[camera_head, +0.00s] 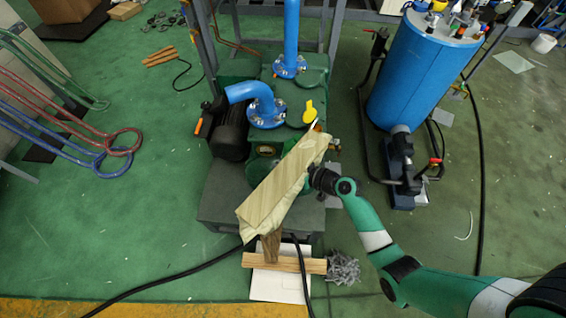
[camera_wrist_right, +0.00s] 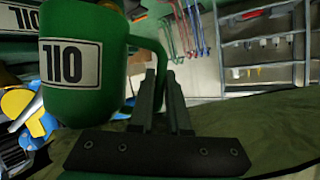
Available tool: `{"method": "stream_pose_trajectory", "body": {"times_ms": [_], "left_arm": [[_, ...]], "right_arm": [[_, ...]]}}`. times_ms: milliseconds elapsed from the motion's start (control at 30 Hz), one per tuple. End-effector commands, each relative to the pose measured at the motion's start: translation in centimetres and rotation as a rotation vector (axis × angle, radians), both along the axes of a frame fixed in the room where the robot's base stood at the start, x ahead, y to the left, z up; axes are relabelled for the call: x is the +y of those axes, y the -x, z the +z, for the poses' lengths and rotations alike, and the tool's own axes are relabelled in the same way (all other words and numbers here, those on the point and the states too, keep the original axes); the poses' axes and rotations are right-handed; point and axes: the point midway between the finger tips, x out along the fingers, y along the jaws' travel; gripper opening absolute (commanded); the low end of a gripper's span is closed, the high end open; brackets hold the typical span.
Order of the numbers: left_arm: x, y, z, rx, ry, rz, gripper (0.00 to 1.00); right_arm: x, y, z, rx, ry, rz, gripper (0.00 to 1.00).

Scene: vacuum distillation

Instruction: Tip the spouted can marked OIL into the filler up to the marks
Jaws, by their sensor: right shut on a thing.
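The green can marked OIL (camera_wrist_right: 70,62) is large in the right wrist view, its white label reading upside down. Its handle (camera_wrist_right: 148,42) runs down to the fingers of my right gripper (camera_wrist_right: 162,100), which is shut on it. In the head view my right gripper (camera_head: 318,180) is at the right edge of a pale wooden board (camera_head: 275,192) over the green pump (camera_head: 225,195). A yellow part (camera_head: 310,111) stands on the pump near the board's upper end. I cannot clearly tell the filler or its marks. My left gripper is out of view.
A blue pipe elbow (camera_head: 255,98) and an upright blue pipe (camera_head: 291,35) rise from the pump. A blue tank (camera_head: 415,75) stands to the right. Black hoses cross the floor. A wooden block (camera_head: 285,263) lies in front. Green floor (camera_head: 130,200) at left is largely clear.

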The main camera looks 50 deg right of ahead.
Motion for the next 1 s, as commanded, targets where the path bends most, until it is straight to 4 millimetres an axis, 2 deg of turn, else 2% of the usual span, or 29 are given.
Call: {"method": "stream_pose_trajectory", "body": {"times_ms": [33, 100, 467, 1000], "left_arm": [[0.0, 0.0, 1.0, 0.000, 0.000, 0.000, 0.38], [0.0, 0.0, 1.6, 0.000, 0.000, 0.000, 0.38], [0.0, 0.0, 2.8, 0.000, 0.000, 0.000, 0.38], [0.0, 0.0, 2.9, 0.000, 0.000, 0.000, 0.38]], "right_arm": [[0.1, -0.1, 1.0, 0.000, -0.028, 0.000, 0.00], [0.3, 0.0, 1.4, 0.005, -0.076, -0.001, 0.00], [0.0, -0.1, 3.8, 0.023, -0.277, 0.000, 0.00], [0.0, -0.1, 4.2, 0.028, -0.320, 0.002, 0.00]]}}
